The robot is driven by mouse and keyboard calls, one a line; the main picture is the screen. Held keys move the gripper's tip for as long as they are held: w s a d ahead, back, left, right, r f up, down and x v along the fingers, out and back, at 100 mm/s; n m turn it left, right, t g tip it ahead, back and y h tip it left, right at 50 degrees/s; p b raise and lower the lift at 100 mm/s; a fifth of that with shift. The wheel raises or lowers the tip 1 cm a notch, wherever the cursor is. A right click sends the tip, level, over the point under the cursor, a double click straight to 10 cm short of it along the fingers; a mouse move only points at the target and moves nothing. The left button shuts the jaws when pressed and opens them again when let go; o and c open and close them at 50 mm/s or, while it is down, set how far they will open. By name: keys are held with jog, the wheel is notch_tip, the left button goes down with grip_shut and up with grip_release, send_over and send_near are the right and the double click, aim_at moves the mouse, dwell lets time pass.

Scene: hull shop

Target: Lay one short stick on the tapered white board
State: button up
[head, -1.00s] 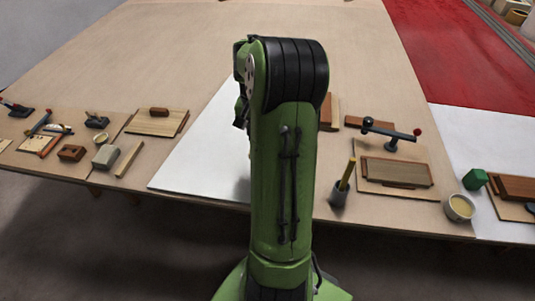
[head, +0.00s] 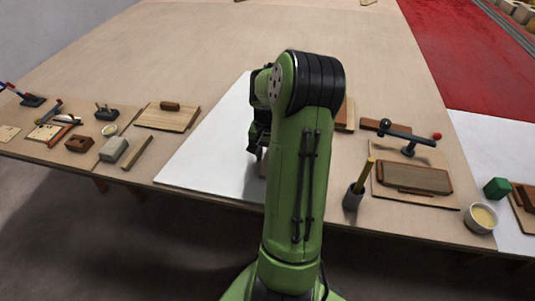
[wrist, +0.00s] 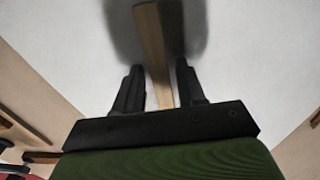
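The tapered white board (head: 205,165) lies on the big table, wide at the near edge and narrower at the back. My gripper (head: 258,143) is over its right part in the head view, half hidden by my arm. In the wrist view my gripper (wrist: 160,82) is open, a finger on each side of a short wooden stick (wrist: 151,45), with a gap showing beside it. The stick is over the white board; whether it touches the board is hard to tell. A piece of it may show below the gripper in the head view. Another short stick (head: 137,153) lies on bare table to the left.
Left of the board are a grey block (head: 114,149), a brown block (head: 79,144) and a wooden panel (head: 168,117). Right of it are a dark pot (head: 353,198) with a stick, a lever tool (head: 409,137) and a bowl (head: 480,218). The far table is mostly clear.

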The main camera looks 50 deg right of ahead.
aim_at(267, 157)
jog(key=shift+o, duration=0.2)
notch_tip(267, 157, up, 12)
jog(key=p, duration=0.5)
jog(key=w+a+r+n+t+h, duration=0.1)
jog(key=a+r+n, duration=0.25)
jog(key=a, duration=0.45)
jog(key=w+a+r+n+h, duration=0.1)
jog(key=a+r+n, duration=0.1)
jog(key=a+r, duration=0.4)
jog(key=s+a+n+t+y, duration=0.1)
jog(key=s+a+n, duration=0.3)
jog(key=a, duration=0.4)
jog(key=s+a+n+t+y, duration=0.1)
jog(key=s+a+n+t, duration=0.2)
jog(key=s+a, duration=0.3)
jog(key=a+n, duration=0.1)
jog(key=a, duration=0.1)
jog(key=shift+s+a+r+t+b, duration=0.15)
jog(key=shift+s+a+t+b, duration=0.15)
jog(key=shift+s+a, duration=0.1)
notch_tip(267, 157, up, 10)
jog(key=p, duration=0.9)
jog(key=shift+p, duration=0.35)
